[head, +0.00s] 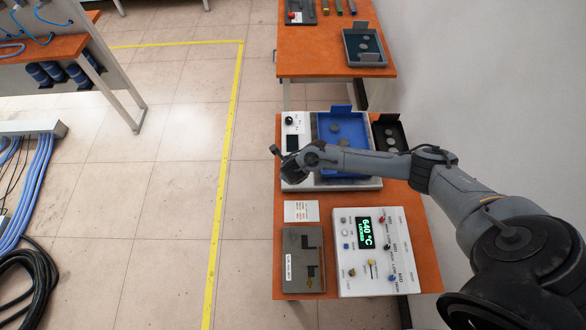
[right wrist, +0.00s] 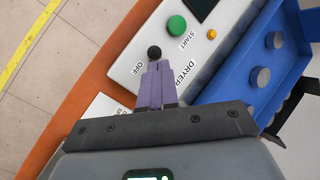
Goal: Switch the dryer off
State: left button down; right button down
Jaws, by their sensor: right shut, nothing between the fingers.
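The dryer (head: 372,184) is a light box with a blue tray on top and a white control panel (head: 299,126) at its left. The right wrist view shows a black ball-ended switch (right wrist: 154,52) on this panel, between the "DRYER" and "OFF" labels. A green START button (right wrist: 177,25) and a small orange light (right wrist: 211,34) are beside it. My right gripper (right wrist: 155,66) is shut and empty, its purple fingertips right at the ball. I cannot tell whether they touch. In the head view my right gripper (head: 290,170) covers the panel's lower part and hides the switch. My left gripper is not in view.
A blue tray (head: 325,128) holds grey discs, and a black tray (head: 385,123) stands at its right. Nearer are a white card (head: 301,211), a grey fixture (head: 304,286) and a white controller (head: 347,283) reading 640 °C. Open floor lies to the left.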

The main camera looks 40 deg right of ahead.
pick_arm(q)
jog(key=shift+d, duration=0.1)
